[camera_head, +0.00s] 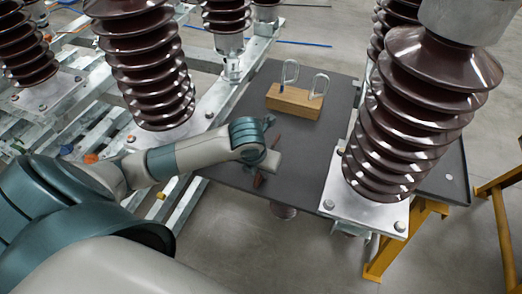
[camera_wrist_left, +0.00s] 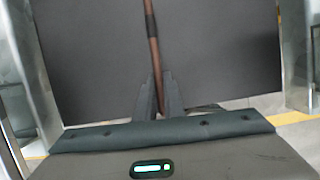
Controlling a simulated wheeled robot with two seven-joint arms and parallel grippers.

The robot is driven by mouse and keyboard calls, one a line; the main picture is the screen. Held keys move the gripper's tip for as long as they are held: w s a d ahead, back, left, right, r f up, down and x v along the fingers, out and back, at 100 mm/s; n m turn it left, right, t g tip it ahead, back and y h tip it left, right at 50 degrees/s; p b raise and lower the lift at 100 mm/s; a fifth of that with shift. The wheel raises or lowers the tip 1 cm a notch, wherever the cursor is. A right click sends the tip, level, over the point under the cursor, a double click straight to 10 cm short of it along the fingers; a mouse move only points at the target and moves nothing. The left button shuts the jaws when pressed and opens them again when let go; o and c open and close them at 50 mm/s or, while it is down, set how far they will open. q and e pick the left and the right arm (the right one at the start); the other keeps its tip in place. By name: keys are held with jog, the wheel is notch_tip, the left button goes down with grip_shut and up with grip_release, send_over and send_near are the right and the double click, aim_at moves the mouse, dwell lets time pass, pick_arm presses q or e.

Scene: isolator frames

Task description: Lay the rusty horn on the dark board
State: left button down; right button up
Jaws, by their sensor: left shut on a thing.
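The rusty horn (camera_head: 259,181) is a thin brown rod. It shows on both sides of my left gripper (camera_head: 268,161) in the head view; its middle is hidden by the gripper. In the left wrist view the rusty horn (camera_wrist_left: 153,45), with a dark band on it, runs up from between the fingers of my left gripper (camera_wrist_left: 160,95), which is shut on it. The dark board (camera_head: 305,160) is a flat dark grey surface beneath the gripper and horn. It also fills the background of the left wrist view (camera_wrist_left: 90,60). I cannot tell whether the horn touches the board. My right gripper is not in view.
A wooden block (camera_head: 293,101) with two metal shackles stands on the board's far part. Large brown ribbed insulators stand right (camera_head: 385,140) and left (camera_head: 150,70) of the board. The board between my gripper and the right insulator is bare. A yellow stand (camera_head: 400,240) is at lower right.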

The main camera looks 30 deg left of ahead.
pick_arm(q)
jog(key=c, duration=1.9)
grip_release()
jog(key=shift+o, duration=0.2)
jog(key=shift+r, duration=0.15)
